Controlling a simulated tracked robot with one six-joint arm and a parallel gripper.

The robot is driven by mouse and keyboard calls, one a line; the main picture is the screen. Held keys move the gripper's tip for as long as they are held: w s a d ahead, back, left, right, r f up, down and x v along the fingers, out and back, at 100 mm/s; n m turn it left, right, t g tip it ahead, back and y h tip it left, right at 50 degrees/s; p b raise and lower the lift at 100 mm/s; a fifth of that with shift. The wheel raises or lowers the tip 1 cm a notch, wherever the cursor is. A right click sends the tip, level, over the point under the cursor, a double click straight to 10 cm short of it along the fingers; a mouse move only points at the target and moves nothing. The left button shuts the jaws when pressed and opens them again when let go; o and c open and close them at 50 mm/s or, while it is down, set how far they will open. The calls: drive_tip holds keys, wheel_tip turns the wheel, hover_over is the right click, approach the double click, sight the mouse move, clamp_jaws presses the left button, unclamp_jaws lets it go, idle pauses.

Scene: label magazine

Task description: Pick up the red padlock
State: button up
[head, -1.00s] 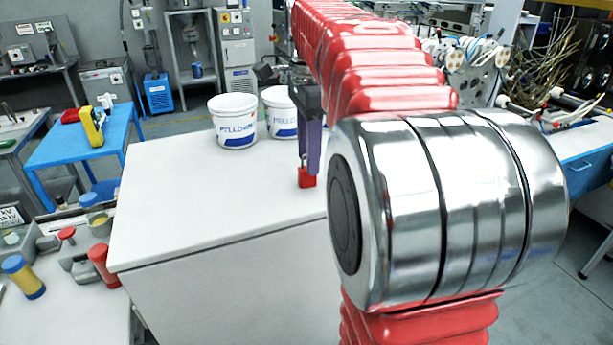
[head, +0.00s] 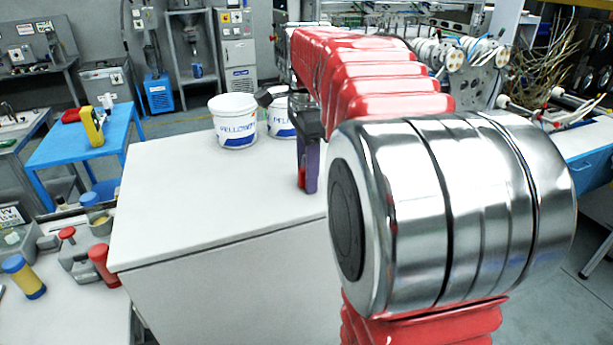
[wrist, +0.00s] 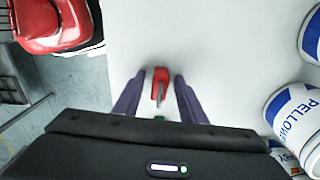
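The red padlock (wrist: 160,76) stands on the white worktop (head: 190,205), between the two purple fingers of my gripper (wrist: 158,84) in the wrist view. Its grey shackle points toward the gripper body. A gap shows on both sides of the padlock, so the fingers are open around it and do not appear to touch it. In the head view my gripper (head: 307,188) is low over the worktop, and only a red strip of the padlock (head: 301,178) shows beside the finger; the rest is hidden.
Two white buckets with blue lettering stand on the worktop behind the gripper, one at left (head: 234,122) and one partly hidden by my arm (head: 280,122). The worktop's left part is clear. A blue table (head: 75,145) stands farther left.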

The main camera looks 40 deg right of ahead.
clamp_jaws()
drive_tip(key=shift+r, duration=0.1)
idle(0.4)
wheel_tip(320, 180, up, 10)
drive_tip(key=shift+f, duration=0.1)
idle(0.5)
idle(0.4)
